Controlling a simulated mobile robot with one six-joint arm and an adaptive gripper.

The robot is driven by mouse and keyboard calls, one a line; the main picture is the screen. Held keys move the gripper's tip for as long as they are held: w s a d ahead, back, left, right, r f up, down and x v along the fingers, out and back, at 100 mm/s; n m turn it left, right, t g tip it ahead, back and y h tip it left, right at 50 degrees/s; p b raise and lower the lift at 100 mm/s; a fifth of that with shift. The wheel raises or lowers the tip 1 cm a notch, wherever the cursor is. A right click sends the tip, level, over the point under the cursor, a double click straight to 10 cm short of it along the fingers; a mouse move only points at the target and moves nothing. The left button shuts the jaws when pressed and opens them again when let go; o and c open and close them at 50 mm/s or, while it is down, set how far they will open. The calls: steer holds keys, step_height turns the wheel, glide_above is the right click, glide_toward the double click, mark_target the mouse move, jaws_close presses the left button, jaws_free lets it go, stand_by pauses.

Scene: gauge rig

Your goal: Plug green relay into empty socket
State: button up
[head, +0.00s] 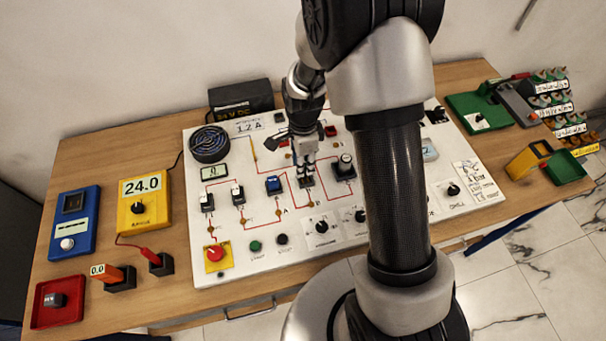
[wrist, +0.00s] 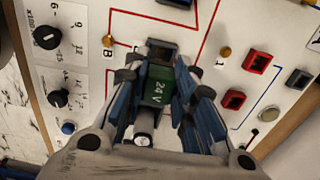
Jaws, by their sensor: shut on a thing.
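The green relay (wrist: 158,87), marked "24 V", is between the blue-sided fingers of my gripper (wrist: 165,92) in the wrist view. My gripper is shut on it. A dark socket (wrist: 161,48) shows just past the relay's far end; I cannot tell whether the two touch or whether the relay is seated. In the head view my gripper (head: 305,170) points down over the white panel at a dark socket (head: 306,183). The relay cannot be made out there behind the fingers.
A black knob unit (head: 345,166) stands close on the right. Red sockets (wrist: 257,62) show in the wrist view. My arm hides the panel's right middle.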

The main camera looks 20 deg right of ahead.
steer(key=shift+f+b, duration=0.5)
steer(key=shift+f, duration=2.2)
steer(key=shift+f, duration=0.15)
steer(key=o, duration=1.1)
steer(key=shift+c, duration=0.2)
step_height(320, 180, up, 12)
steer(key=shift+r+p, duration=0.1)
steer(key=shift+p, duration=1.15)
steer(key=s+r+n+t, duration=0.1)
steer(key=s+r+n, duration=0.25)
steer(key=r, duration=0.55)
steer(key=s+r+n+t, duration=0.1)
steer(key=s+r+n, duration=0.5)
steer(key=s, duration=0.3)
steer(key=s+r+n+t, duration=0.2)
steer(key=s+r+n, duration=0.5)
steer(key=s+n, duration=0.1)
steer(key=shift+s+d+t, duration=0.3)
steer(key=shift+s+d, duration=0.1)
steer(key=shift+s, duration=0.35)
